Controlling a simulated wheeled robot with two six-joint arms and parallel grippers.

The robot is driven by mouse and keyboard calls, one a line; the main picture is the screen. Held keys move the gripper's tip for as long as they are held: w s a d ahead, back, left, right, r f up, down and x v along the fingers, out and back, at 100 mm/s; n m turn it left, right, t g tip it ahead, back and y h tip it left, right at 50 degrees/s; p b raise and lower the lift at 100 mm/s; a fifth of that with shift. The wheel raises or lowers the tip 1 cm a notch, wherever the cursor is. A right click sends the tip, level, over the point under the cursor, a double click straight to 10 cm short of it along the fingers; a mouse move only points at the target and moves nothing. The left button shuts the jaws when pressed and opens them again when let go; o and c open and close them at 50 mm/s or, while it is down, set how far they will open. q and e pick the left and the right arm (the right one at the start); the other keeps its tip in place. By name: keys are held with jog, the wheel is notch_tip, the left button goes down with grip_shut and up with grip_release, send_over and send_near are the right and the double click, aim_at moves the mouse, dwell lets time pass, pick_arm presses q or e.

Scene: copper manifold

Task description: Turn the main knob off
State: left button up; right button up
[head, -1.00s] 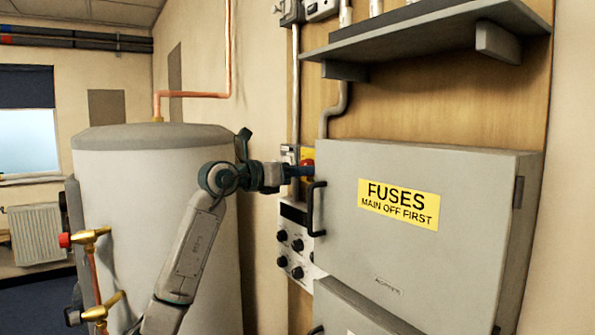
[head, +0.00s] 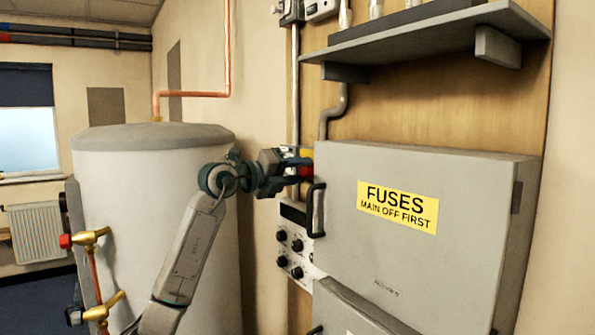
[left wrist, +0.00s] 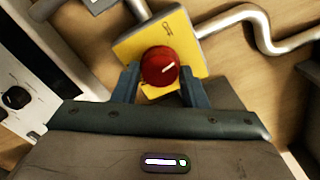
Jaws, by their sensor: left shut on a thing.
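The main knob (left wrist: 159,67) is a round red knob with a white pointer mark, on a yellow plate (left wrist: 182,32) in the left wrist view. The mark runs slantwise toward the upper right of that view. My left gripper (left wrist: 160,84) is shut on the red knob, one finger on each side. In the head view the left gripper (head: 302,168) is at the knob (head: 307,173), just left of the fuse box, and covers part of it. My right gripper is in neither view.
The grey fuse box (head: 420,270) with a yellow FUSES label stands close right of the knob, its black handle (head: 316,210) sticking out. A panel of black dials (head: 291,250) is below. A grey shelf (head: 425,32) hangs above. A tank (head: 150,200) stands left.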

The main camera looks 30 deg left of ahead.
pick_arm(q)
jog(key=n, duration=0.4)
jog(key=shift+r, duration=0.1)
jog(key=shift+n+p, duration=0.3)
jog(key=shift+n, duration=0.9)
jog(key=o, duration=1)
jog(key=shift+c, duration=0.2)
